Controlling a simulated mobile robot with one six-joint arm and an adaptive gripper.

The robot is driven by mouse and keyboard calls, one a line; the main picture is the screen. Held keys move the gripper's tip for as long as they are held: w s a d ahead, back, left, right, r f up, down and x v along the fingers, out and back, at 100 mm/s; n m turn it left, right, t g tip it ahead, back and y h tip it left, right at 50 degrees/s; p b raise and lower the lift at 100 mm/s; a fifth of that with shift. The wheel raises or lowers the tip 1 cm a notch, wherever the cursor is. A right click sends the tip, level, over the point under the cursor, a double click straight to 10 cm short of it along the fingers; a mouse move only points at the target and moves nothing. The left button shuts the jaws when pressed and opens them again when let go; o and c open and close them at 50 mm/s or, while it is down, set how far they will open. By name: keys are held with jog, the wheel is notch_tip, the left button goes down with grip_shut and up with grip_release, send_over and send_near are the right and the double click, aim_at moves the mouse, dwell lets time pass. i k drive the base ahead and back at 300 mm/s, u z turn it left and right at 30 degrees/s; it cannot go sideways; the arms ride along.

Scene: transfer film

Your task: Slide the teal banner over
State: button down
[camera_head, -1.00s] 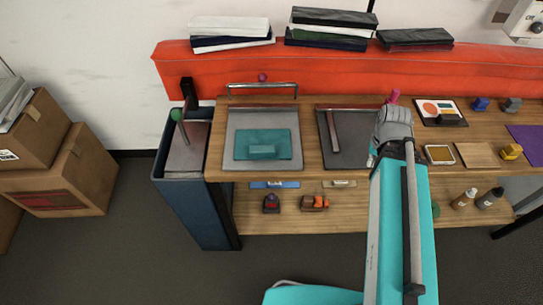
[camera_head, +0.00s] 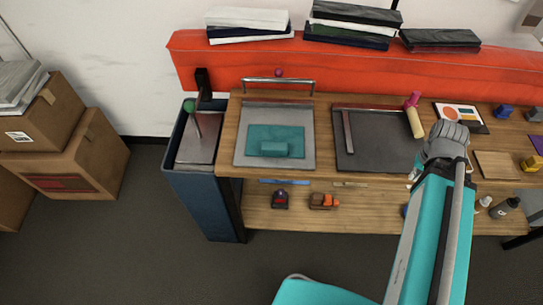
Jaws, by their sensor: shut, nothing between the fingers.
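The teal banner (camera_head: 290,133) lies flat on a light grey plate (camera_head: 244,150) at the left of the wooden bench. A raised teal block (camera_head: 274,149) sits on the lower part of the banner. To the right is a dark plate (camera_head: 381,150) with a grey bar along its left side. My gripper (camera_head: 440,158) is at the bench's front edge, to the right of the dark plate and apart from the banner. It is shut with nothing in it; my wrist partly hides its fingers.
A metal rail (camera_head: 277,80) stands behind the light grey plate. A tan cylinder with a pink top (camera_head: 414,119) stands beside the dark plate's right edge. A blue bin (camera_head: 197,190) is left of the bench. Small toys sit on the lower shelf (camera_head: 360,215).

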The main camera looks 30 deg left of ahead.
aim_at(276, 138)
jog(key=k, duration=1.6)
jog(key=u, duration=0.8)
jog(key=i, duration=1)
